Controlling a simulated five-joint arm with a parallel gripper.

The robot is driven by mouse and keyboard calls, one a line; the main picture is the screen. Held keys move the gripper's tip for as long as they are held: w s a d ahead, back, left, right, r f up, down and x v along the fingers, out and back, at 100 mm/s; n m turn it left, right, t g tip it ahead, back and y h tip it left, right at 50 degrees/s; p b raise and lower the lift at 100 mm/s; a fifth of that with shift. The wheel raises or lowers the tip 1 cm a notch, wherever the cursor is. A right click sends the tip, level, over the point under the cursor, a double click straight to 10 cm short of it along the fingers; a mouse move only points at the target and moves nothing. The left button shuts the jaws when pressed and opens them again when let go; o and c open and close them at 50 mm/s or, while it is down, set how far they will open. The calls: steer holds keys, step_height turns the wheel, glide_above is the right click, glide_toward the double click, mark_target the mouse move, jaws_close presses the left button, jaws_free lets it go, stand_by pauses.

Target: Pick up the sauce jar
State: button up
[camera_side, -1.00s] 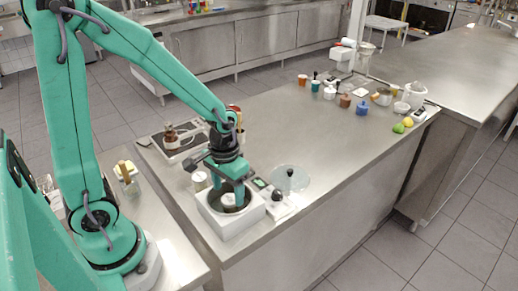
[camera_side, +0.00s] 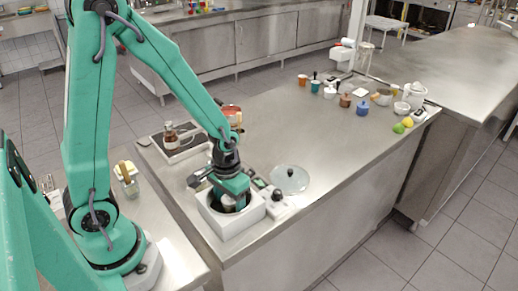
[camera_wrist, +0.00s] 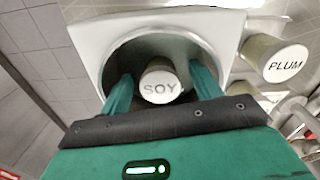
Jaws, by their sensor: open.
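A jar with a white lid marked SOY (camera_wrist: 160,86) stands in the round dark well of a white box (camera_wrist: 88,35). The white box also shows in the side view (camera_side: 232,232). My gripper (camera_wrist: 161,90) is open, with one green finger on each side of the SOY jar and a gap visible around the lid. In the side view my gripper (camera_side: 232,198) reaches down into the well and mostly hides the jar. A second jar, marked PLUM (camera_wrist: 285,62), stands outside the box, to its right in the wrist view.
A glass lid (camera_side: 290,179) lies right of the box on the steel counter. A hot plate with a bottle (camera_side: 170,137) stands behind. Several cups and pots, a blue pot (camera_side: 362,108) among them, stand at the far end. The counter's middle is clear.

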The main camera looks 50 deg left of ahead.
mark_target(229, 199)
steer(key=c, duration=1.1)
steer(key=shift+r, duration=0.1)
steer(key=shift+r, duration=1.9)
steer(key=s+d+r, duration=0.6)
steer(key=d+r, duration=0.1)
steer(key=d, duration=0.2)
steer(key=shift+s+d, duration=0.15)
steer(key=shift+d, duration=0.25)
